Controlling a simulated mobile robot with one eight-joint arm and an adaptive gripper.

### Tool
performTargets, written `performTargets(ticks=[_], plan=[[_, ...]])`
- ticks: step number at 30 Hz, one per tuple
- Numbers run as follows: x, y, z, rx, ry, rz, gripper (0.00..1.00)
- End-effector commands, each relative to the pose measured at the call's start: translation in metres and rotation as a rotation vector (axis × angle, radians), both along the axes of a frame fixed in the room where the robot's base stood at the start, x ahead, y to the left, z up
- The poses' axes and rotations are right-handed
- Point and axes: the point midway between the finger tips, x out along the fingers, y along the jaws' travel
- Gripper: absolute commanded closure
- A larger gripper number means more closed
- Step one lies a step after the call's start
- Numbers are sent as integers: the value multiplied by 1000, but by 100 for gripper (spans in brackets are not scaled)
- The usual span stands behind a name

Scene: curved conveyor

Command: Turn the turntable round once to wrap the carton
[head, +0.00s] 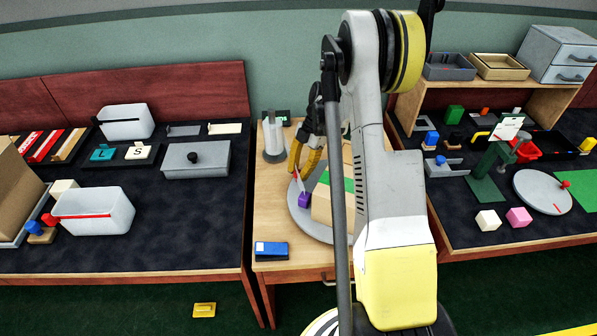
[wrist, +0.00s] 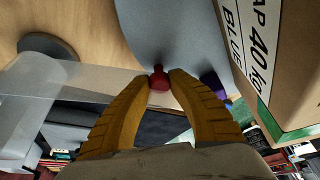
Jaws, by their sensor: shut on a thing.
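The turntable is a grey round plate (head: 302,225) on the wooden middle table, and it also fills the top of the wrist view (wrist: 180,40). The brown carton (head: 333,208) stands on it with green on its top, partly hidden by my arm. In the wrist view the carton (wrist: 290,75) is at the right with printed labels. My gripper (wrist: 160,80) is shut on a small red knob (wrist: 158,77) at the plate's edge. In the head view my yellow fingers (head: 303,163) point down beside the carton. A purple piece (head: 303,222) is by the carton's left side.
A pale upright roll (head: 273,138) stands at the table's back left. A translucent sheet (wrist: 75,85) shows at the left of the wrist view. Side benches with bins and blocks flank the table; another round plate (head: 543,192) is on the right.

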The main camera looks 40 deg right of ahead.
Motion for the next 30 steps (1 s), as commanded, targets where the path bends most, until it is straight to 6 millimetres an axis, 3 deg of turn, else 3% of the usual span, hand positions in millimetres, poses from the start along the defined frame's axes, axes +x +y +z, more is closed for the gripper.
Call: performTargets(ticks=[6,7,9,20,23,30], plan=[[0,0,-1,-1,-1,0,100],[0,0,-1,-1,-1,0,69],[0,0,-1,-1,-1,0,53],[0,-2,4,0,-1,-1,53],[1,-7,17,0,-1,-1,53],[3,-28,66,-1,-1,-1,53]])
